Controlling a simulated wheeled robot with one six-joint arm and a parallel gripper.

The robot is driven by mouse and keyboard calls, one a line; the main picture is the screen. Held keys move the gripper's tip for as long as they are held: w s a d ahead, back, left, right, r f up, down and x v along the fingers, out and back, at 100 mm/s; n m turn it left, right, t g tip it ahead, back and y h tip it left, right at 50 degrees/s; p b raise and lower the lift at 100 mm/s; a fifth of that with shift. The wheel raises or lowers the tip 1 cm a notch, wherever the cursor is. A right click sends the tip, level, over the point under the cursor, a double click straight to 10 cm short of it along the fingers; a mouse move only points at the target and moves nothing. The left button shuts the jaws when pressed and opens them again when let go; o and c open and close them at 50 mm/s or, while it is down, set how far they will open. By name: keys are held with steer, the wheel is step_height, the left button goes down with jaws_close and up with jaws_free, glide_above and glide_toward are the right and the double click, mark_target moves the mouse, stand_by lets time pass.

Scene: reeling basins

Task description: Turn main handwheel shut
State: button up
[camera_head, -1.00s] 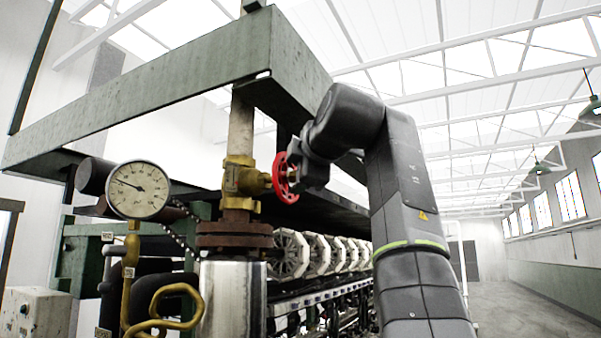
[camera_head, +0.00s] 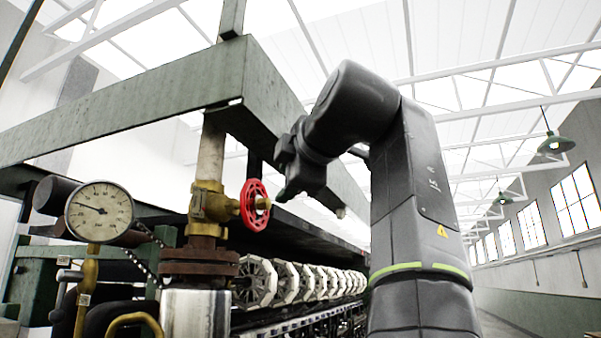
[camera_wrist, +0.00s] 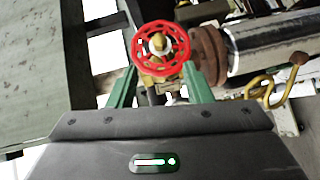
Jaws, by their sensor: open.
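The main handwheel (camera_head: 254,205) is a red spoked wheel on a brass valve (camera_head: 208,204), set in a vertical pipe above a brown flange. In the wrist view the handwheel (camera_wrist: 160,48) appears face-on, straight ahead of my gripper. My gripper (camera_head: 283,197) is just right of the wheel in the head view and looks apart from it. In the wrist view two green fingers (camera_wrist: 160,88) stand apart, one on each side below the wheel, with nothing held between them. The exact gap between fingertips and wheel is hard to judge.
A round pressure gauge (camera_head: 100,212) stands left of the valve. A green beam (camera_head: 262,95) runs above my gripper. A row of white octagonal reels (camera_head: 258,283) lies behind and below. Open floor shows at the right.

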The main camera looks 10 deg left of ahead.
steer(key=shift+v, duration=1.85)
steer(key=shift+f, duration=0.1)
